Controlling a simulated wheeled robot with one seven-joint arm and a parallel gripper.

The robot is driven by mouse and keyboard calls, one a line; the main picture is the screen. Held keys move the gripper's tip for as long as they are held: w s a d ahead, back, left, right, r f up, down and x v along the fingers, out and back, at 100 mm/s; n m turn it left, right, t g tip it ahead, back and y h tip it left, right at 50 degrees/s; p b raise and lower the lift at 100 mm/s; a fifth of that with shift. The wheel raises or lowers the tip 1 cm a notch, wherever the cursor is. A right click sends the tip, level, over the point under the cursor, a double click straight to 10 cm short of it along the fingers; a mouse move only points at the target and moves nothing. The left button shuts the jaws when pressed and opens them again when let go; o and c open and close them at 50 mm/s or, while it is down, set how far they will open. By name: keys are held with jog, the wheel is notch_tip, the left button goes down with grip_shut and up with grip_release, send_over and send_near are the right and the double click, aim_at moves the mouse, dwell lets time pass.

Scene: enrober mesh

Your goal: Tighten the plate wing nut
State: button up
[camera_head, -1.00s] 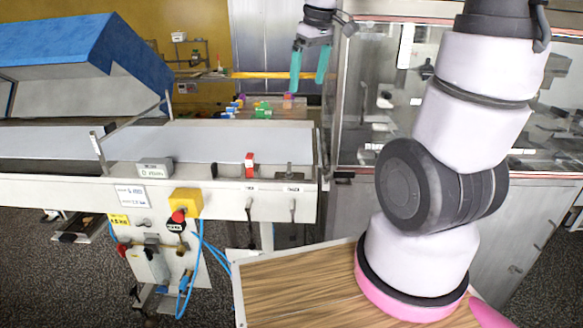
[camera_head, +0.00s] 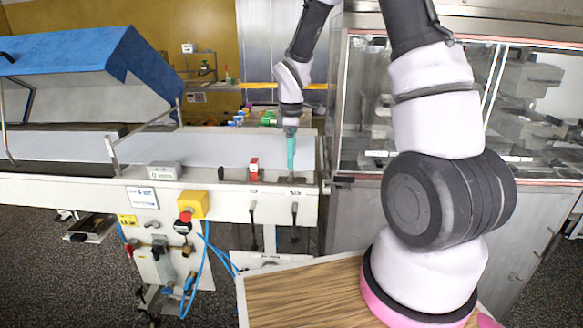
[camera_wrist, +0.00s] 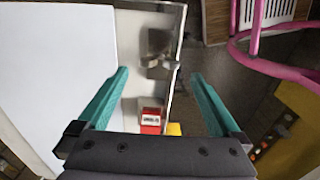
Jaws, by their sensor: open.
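The wing nut (camera_wrist: 160,42) looks like a small dark metal piece on a plate near the belt edge in the wrist view; blur hides its exact shape. It lies ahead of my fingertips, roughly between their lines and apart from both. My gripper (camera_wrist: 160,75) is open and empty, with teal fingers either side. In the head view my gripper (camera_head: 291,168) points down over the right end of the conveyor, and its fingers overlap there. It largely hides the wing nut in that view.
A red block (camera_head: 253,169) stands left of my gripper on the frame edge; it shows in the wrist view (camera_wrist: 150,121). A yellow box with a red button (camera_head: 193,206) and levers sit on the conveyor front. A glass-fronted cabinet (camera_head: 360,110) stands close to the right.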

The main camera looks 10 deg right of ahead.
aim_at(291, 175)
jog(key=shift+f, duration=2.2)
jog(key=c, duration=1.2)
